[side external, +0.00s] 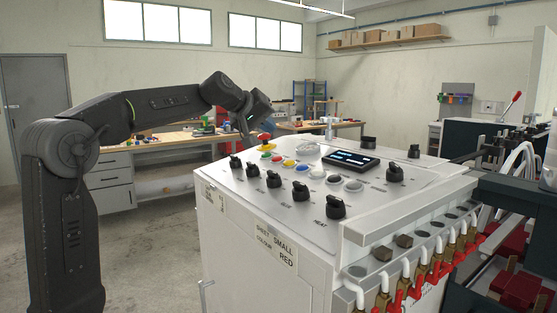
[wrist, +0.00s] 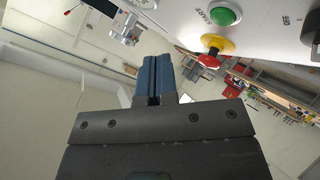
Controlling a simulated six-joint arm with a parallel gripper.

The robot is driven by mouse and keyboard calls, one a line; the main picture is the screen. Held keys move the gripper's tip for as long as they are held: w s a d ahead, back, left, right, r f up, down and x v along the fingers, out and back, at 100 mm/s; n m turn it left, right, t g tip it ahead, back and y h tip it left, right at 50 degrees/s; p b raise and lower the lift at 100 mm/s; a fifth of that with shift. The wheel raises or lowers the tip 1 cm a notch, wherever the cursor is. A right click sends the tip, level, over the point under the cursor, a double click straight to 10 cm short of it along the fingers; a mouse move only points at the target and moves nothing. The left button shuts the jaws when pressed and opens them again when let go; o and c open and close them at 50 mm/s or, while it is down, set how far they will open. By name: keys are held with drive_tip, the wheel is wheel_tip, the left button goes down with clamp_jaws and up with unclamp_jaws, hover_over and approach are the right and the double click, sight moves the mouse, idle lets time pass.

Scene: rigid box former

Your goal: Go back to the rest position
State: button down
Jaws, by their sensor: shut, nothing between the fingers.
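My gripper (side external: 256,112) is raised at the back left of the white machine's control panel (side external: 225,172), apart from it. In the wrist view its two blue fingers (wrist: 153,62) are pressed together with nothing between them. A red emergency-stop button on a yellow base (side external: 265,138) stands at the panel's back left corner, below my gripper. It also shows in the wrist view (wrist: 212,52), right of the fingers and apart from them. The green button (wrist: 224,13) lies beside it, next to the word START.
The panel carries several black knobs (side external: 300,191), coloured buttons (side external: 289,163) and a lit display (side external: 351,158). Red-handled valves (side external: 430,262) line the machine's right front edge. A workbench (side external: 150,143) stands behind. The air around my gripper looks clear.

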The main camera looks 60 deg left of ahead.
idle(0.3)
drive_tip(key=s+d+m, duration=0.1)
drive_tip(key=d, duration=0.2)
drive_tip(key=s+d+f+m, duration=0.1)
drive_tip(key=s+d, duration=0.1)
drive_tip(key=d, duration=0.2)
drive_tip(key=s+d+f+m+h, duration=0.1)
drive_tip(key=s+d, duration=0.1)
drive_tip(key=d, duration=0.1)
drive_tip(key=shift+s+d+f+g, duration=0.1)
drive_tip(key=shift+d+f+g, duration=0.1)
drive_tip(key=shift+d+g, duration=0.2)
drive_tip(key=s+d+f+m, duration=0.1)
drive_tip(key=s+d, duration=0.1)
drive_tip(key=s+d+f+m, duration=0.1)
drive_tip(key=s+d+f, duration=0.1)
drive_tip(key=s+d, duration=0.1)
drive_tip(key=s+d+f+m+g+h, duration=0.1)
drive_tip(key=s+d+f, duration=0.1)
drive_tip(key=shift+s+d, duration=0.2)
drive_tip(key=shift+d, duration=0.15)
drive_tip(key=s+d+f+m+g, duration=0.2)
drive_tip(key=s+f, duration=0.5)
drive_tip(key=s+d+f+m+g, duration=0.2)
drive_tip(key=s+f+m, duration=0.1)
drive_tip(key=s+f, duration=0.3)
wheel_tip(320, 180, down, 2)
drive_tip(key=shift+s+d+f+m, duration=0.2)
drive_tip(key=shift+s+d+m, duration=0.1)
drive_tip(key=shift+s+d, duration=0.05)
